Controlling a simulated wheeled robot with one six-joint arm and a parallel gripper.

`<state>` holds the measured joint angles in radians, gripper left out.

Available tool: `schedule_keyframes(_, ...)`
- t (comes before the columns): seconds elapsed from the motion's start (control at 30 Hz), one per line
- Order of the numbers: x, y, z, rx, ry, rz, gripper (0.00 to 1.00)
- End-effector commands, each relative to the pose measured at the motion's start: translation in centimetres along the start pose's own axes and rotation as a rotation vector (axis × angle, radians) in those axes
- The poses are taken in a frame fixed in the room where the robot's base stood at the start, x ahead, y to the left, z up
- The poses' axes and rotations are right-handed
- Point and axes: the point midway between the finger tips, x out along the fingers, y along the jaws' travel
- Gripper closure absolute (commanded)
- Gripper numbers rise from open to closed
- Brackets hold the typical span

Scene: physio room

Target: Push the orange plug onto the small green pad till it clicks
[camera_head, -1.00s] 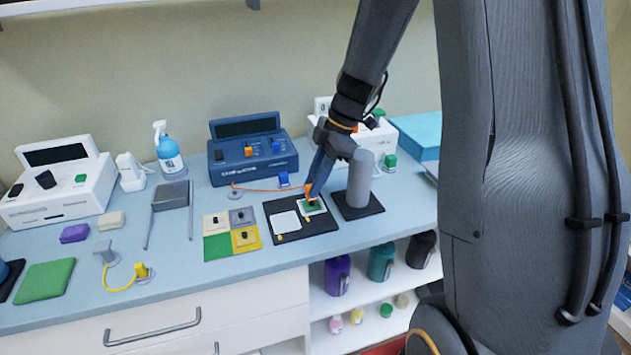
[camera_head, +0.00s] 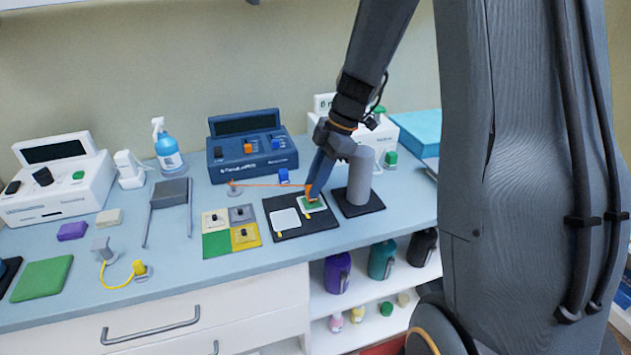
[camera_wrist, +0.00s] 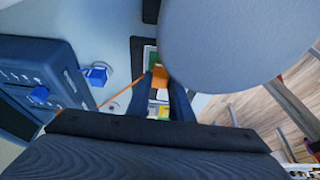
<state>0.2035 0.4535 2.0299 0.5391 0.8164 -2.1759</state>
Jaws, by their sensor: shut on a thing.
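My gripper (camera_head: 312,192) points down over the black board (camera_head: 288,232) and is shut on the orange plug (camera_wrist: 160,76). An orange cord (camera_head: 262,185) runs left from the plug. The small green pad (camera_head: 314,204) lies on a white-edged square at the right of the board, directly beneath my fingertips. In the wrist view the plug shows between the fingers, with a bit of green pad (camera_wrist: 151,58) beside it. My fingers hide the plug's underside, so I cannot tell whether it touches or is seated on the pad.
A grey cylinder (camera_head: 360,180) on a black base stands close right of my gripper and fills much of the wrist view. A blue device (camera_head: 250,148) stands behind. A four-coloured pad set (camera_head: 217,245) lies to the left. The counter's front edge is near.

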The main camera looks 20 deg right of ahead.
Motion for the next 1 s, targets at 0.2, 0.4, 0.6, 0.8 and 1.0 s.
schedule_keyframes(0.2, 0.31, 0.01, 0.14, 0.000, 0.000, 0.000, 0.93)
schedule_keyframes(0.4, 0.56, 0.01, 0.24, 0.000, 0.000, 0.000, 0.93)
schedule_keyframes(0.6, 0.81, 0.01, 0.34, 0.000, 0.000, 0.000, 0.93)
schedule_keyframes(0.8, 0.96, 0.01, 0.40, 0.000, 0.000, 0.000, 0.93)
schedule_keyframes(1.0, 0.94, 0.00, 0.40, 0.000, 0.000, 0.000, 0.93)
